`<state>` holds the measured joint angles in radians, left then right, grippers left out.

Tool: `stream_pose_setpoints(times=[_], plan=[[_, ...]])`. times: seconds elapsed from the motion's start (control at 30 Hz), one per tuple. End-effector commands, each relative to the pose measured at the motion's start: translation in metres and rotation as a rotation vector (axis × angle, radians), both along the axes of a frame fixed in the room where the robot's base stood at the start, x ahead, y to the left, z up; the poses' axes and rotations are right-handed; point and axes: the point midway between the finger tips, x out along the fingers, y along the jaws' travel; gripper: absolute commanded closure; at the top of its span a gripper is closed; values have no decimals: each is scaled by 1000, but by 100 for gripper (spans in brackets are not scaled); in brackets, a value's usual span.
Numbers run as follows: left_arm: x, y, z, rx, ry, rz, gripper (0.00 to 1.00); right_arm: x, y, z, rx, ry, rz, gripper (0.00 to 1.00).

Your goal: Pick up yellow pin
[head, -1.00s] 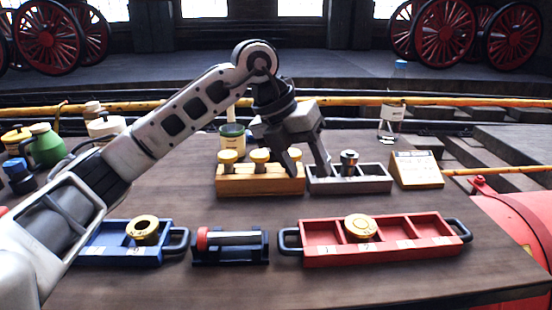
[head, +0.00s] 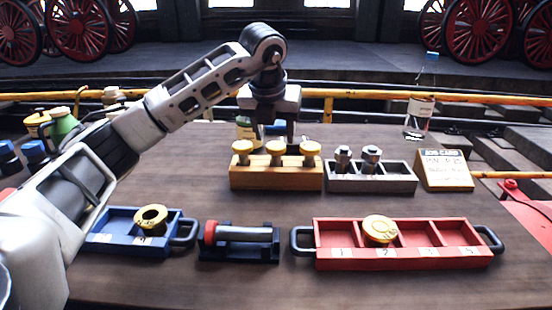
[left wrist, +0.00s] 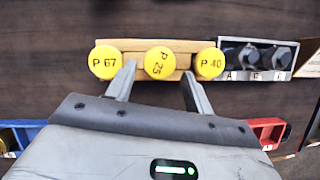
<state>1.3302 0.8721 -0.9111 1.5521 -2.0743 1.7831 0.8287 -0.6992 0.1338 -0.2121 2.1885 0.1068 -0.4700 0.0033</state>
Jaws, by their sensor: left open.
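Three yellow-capped pins stand upright in a row in a yellow-brown block (head: 276,178) at the middle of the table. In the left wrist view the caps read P 67 (left wrist: 105,62), P 25 (left wrist: 159,64) and P 40 (left wrist: 209,64). In the head view they show as the left pin (head: 242,147), middle pin (head: 275,147) and right pin (head: 310,148). My left gripper (head: 272,128) is open and empty above the block. In the left wrist view its fingers (left wrist: 160,84) point toward the middle pin, one on each side of it. My right gripper is out of view.
A grey tray (head: 398,186) with metal bolts stands right of the block, beside a job card (head: 445,170). In front are a blue tray (head: 112,240), a dark stand with a red-ended cylinder (head: 240,236) and a red tray (head: 400,262). A bottle (head: 420,110) stands behind.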

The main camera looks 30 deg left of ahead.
Motion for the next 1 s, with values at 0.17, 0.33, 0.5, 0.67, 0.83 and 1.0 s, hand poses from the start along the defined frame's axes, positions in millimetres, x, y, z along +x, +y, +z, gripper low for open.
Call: stream_pose_setpoints(times=[0.17, 0.33, 0.5, 0.67, 0.83, 1.0], plan=[[5, 3, -19, 1, 7, 0, 48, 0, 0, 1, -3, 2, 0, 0], [14, 6, -42, 0, 4, -1, 48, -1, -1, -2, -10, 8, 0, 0], [17, 7, -49, 0, 1, -2, 48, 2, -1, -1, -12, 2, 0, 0], [17, 7, -49, 0, 1, -2, 48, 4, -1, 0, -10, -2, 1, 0], [17, 7, -49, 0, 1, -2, 95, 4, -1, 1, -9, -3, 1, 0], [17, 7, -47, 0, -3, -2, 100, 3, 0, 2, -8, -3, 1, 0]])
